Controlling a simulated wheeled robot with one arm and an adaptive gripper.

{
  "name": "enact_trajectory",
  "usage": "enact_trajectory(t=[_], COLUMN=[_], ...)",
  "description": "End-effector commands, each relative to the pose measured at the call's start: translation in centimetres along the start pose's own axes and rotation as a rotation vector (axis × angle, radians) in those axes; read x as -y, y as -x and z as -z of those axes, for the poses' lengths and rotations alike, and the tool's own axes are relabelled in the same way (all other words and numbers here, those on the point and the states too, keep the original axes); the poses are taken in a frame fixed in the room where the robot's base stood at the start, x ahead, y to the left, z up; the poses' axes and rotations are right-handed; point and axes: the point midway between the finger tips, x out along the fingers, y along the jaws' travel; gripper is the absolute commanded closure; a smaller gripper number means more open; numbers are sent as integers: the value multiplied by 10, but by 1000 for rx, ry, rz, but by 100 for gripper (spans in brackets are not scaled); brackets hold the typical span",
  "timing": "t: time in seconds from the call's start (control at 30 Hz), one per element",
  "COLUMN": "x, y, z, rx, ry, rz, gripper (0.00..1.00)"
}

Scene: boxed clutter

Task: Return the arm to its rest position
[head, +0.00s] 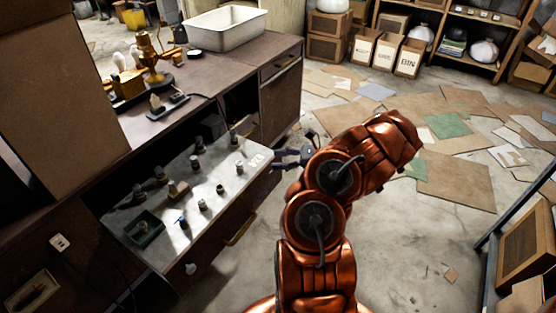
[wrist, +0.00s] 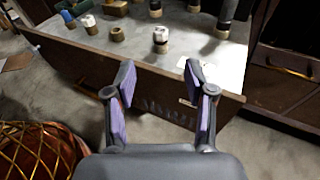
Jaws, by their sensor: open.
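My copper-coloured arm (head: 318,215) rises in the lower middle of the head view and bends toward the drawer. My gripper (head: 293,157) is small and partly hidden there, beside the right edge of the open drawer. In the wrist view my gripper (wrist: 163,80) shows two purple-padded fingers spread apart with nothing between them. They point at the front edge of the open drawer (wrist: 232,97), and its contents lie beyond the fingertips.
The pulled-out drawer (head: 165,265) holds several small jars and pieces and a dark green tray (head: 144,229). A white basin (head: 225,28) stands on the counter. Flat cardboard (head: 455,180) litters the floor at right. A dark-framed rack (head: 490,250) stands at lower right.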

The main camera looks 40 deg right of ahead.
Motion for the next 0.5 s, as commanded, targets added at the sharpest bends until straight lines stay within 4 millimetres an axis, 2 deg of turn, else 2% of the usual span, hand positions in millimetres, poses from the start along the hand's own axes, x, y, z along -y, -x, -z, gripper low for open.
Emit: enact_trajectory(t=[0.37,0.5], x=[0,-10], y=[-2,-21], z=[-1,-21], rx=[0,-3], ry=[3,54], rz=[-4,-62], gripper=[46,46])
